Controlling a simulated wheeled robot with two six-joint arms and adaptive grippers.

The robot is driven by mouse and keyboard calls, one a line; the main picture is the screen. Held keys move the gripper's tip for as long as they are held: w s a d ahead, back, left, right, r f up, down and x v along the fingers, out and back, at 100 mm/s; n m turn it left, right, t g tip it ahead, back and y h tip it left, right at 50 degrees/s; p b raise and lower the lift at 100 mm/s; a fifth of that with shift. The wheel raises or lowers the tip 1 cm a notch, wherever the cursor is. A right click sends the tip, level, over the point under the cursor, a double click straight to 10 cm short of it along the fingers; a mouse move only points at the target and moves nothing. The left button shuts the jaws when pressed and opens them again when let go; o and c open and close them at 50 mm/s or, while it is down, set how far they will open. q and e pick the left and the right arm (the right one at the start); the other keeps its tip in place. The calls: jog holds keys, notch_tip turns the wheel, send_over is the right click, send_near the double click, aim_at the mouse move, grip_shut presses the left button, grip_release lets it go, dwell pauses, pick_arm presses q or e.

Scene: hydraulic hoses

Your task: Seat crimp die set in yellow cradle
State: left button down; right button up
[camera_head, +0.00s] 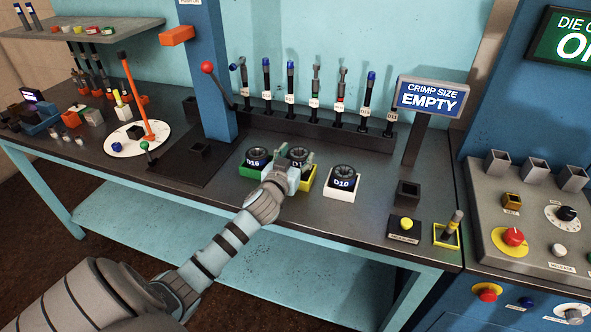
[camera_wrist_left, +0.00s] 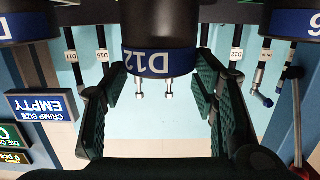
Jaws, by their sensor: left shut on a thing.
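A dark round die set with a blue band marked D12 (camera_wrist_left: 160,62) stands between the green-padded fingers of my left gripper (camera_wrist_left: 162,88) in the left wrist view. In the head view my left gripper (camera_head: 289,169) is shut on this die set (camera_head: 298,154) at the yellow cradle (camera_head: 309,182). The gripper hides much of the cradle and the die set's lower part, so I cannot tell whether the die set rests in the cradle or is just above it. My right gripper is not in view.
A die set (camera_head: 257,156) in a green cradle stands close on the left, and die set D10 (camera_head: 342,177) in a white cradle on the right. Behind is a rack of upright hoses (camera_head: 314,90). The display (camera_head: 431,97) reads CRIMP SIZE EMPTY. A yellow button (camera_head: 406,223) is at front right.

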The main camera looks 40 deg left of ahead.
pick_arm(q)
notch_tip(320, 180, down, 3)
jog(key=shift+b, duration=0.35)
jog(key=c, duration=0.6)
grip_release()
jog(key=shift+c, duration=0.2)
jog(key=shift+s, duration=0.1)
jog(key=v, duration=1.2)
jog(key=shift+d+r+p, duration=0.1)
jog(key=shift+p, duration=0.2)
